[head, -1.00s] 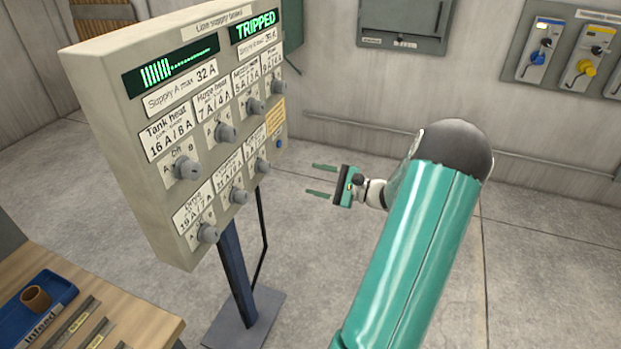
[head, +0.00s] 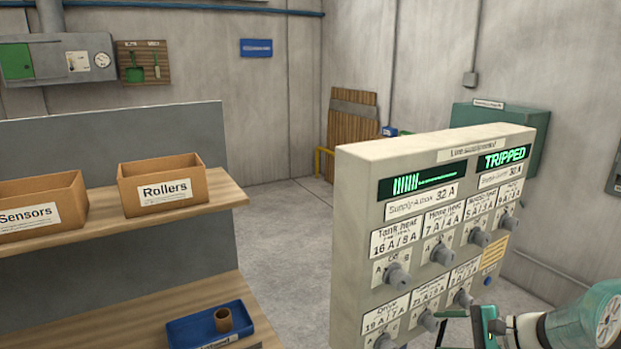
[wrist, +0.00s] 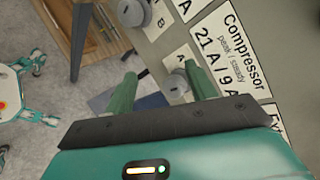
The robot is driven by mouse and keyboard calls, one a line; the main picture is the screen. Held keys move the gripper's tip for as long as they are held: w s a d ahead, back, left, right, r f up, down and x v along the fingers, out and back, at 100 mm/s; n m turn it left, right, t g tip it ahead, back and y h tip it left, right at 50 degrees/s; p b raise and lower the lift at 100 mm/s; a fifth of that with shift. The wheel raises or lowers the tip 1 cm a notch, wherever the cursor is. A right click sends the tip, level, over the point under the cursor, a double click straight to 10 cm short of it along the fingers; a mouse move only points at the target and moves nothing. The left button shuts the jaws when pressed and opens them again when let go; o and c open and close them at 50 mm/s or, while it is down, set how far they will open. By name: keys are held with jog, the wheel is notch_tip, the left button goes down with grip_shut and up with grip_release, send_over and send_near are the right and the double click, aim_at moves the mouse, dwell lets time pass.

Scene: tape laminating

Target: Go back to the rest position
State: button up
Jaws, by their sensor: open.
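My gripper (head: 448,329) is at the lower right of the head view, in front of the panel's lower right part. In the wrist view its two green fingers (wrist: 159,82) are apart with nothing between them. The beige supply panel (head: 352,200) stands upright, with rows of grey knobs and a green display (head: 504,157) reading TRIPPED. In the wrist view the fingers point toward the panel face near the Compressor label (wrist: 235,55). A small knob (wrist: 178,83) shows beyond them. I cannot tell how far the fingertips are from the panel.
A bench at left carries a Sensors box (head: 40,203), a Rollers box (head: 163,185) and, lower down, a blue tray (head: 212,325) with a brown cup-like part (head: 222,320). Open concrete floor (head: 270,215) lies between bench and panel. A green wall box (head: 485,115) is behind.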

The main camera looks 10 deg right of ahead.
jog(key=s+a+r+n+g+h, duration=0.2)
jog(key=s+a+n+g, duration=0.15)
jog(key=a, duration=0.45)
jog(key=s+a+r+n+g+h, duration=0.2)
jog(key=a+n, duration=0.2)
jog(key=a, duration=0.4)
jog(key=s+a+r+n+t+h, duration=0.2)
jog(key=s+a+r+n+h, duration=0.3)
jog(key=s+a+r+n, duration=0.1)
jog(key=s+a+n, duration=0.1)
jog(key=s+n, duration=0.1)
jog(key=s, duration=0.1)
jog(key=shift+s+a, duration=0.15)
jog(key=shift+s, duration=0.1)
